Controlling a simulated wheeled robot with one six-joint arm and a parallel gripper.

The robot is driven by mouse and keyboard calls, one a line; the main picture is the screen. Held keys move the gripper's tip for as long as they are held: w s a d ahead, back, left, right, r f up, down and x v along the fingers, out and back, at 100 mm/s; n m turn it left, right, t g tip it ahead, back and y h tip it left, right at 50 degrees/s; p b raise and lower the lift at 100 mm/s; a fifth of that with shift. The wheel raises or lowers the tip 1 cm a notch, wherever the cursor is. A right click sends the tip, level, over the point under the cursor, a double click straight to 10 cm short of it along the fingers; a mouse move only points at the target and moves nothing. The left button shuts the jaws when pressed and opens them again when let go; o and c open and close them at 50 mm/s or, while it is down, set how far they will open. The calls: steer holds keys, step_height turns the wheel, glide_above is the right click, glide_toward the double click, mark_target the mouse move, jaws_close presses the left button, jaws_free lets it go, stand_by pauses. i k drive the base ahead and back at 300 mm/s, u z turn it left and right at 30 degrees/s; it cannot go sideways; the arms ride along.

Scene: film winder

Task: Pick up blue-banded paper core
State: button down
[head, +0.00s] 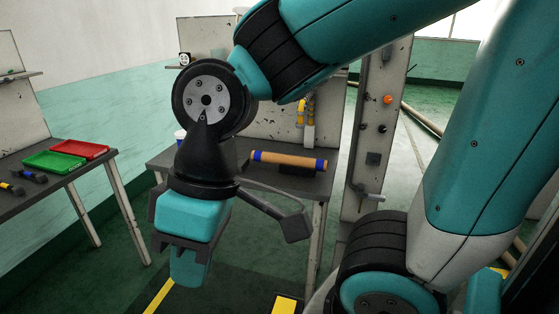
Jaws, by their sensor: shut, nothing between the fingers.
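The blue-banded paper core (289,160) is a tan cylinder with a blue band near each end. It lies sideways on a dark support on the grey table (240,181) at the middle of the head view. My gripper (188,282) hangs in front of the table, pointing down, at lower left of the core. It is shut and empty, and well apart from the core. My arm hides the left part of the table.
A side table at left holds a green tray (54,161), a red tray (82,149) and dark hand tools (28,176). A grey machine column (376,130) with an orange button stands right of the core. Yellow-marked green floor lies below.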

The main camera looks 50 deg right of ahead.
mark_target(320, 165)
steer(key=u, duration=0.75)
steer(key=i, duration=1.25)
steer(key=z, duration=2.6)
steer(key=i, duration=0.5)
